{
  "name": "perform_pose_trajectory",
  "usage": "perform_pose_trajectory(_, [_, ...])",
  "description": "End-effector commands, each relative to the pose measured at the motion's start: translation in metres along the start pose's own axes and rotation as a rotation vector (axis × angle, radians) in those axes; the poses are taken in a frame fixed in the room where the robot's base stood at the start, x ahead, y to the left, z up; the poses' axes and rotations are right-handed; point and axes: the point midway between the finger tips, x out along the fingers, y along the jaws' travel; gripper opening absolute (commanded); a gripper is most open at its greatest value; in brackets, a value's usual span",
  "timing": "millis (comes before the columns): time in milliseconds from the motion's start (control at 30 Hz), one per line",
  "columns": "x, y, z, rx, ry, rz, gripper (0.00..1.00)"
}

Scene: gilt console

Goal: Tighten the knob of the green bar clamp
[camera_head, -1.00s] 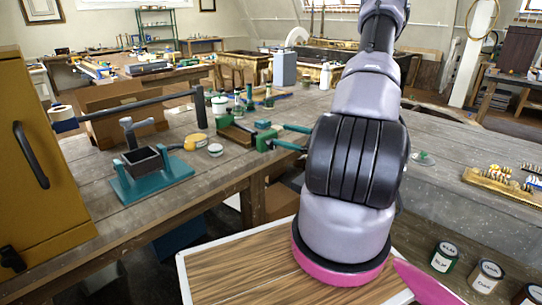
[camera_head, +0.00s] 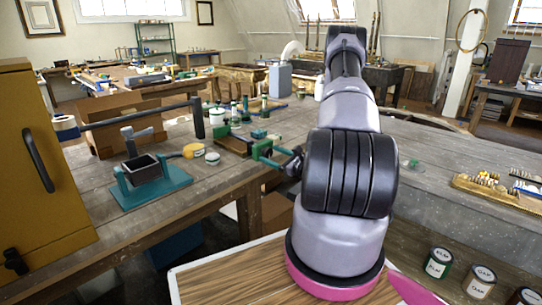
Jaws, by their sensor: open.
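The green bar clamp (camera_head: 263,150) is at the right side of the near wooden bench. Its green jaw is beside a small wooden piece, and two green bars reach right from it towards my arm. A small dark part of my gripper (camera_head: 293,162) shows at the right ends of these bars, just left of my arm's thick black joint. It is open. The rest of the gripper is hidden behind my arm. I cannot make out the clamp's knob or tell whether the gripper touches it.
A teal vise (camera_head: 150,187), a yellow tape measure (camera_head: 193,151) and a white jar (camera_head: 212,158) are on the bench left of the clamp. A yellow cabinet (camera_head: 70,210) stands at the left. Paint cans (camera_head: 438,262) are at lower right.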

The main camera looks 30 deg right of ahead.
Motion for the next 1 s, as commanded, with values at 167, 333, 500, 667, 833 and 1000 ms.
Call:
perform_pose_trajectory(167, [0.0085, 0.0003, 0.0002, 0.0, 0.0, 0.0, 0.81])
perform_pose_trajectory(333, [0.0089, 0.0002, 0.0003, 0.0, 0.0, 0.0, 0.81])
perform_pose_trajectory(500, [0.0088, 0.0001, 0.0003, 0.0, 0.0, 0.0, 0.39])
perform_pose_trajectory(667, [0.0087, 0.0, 0.0003, 0.001, 0.0, 0.0, 0.0])
perform_pose_trajectory(833, [0.0086, 0.0, 0.0002, 0.013, 0.0, 0.0, 0.0])
perform_pose_trajectory(1000, [0.0085, 0.0001, 0.0001, 0.068, 0.0, -0.001, 0.0])
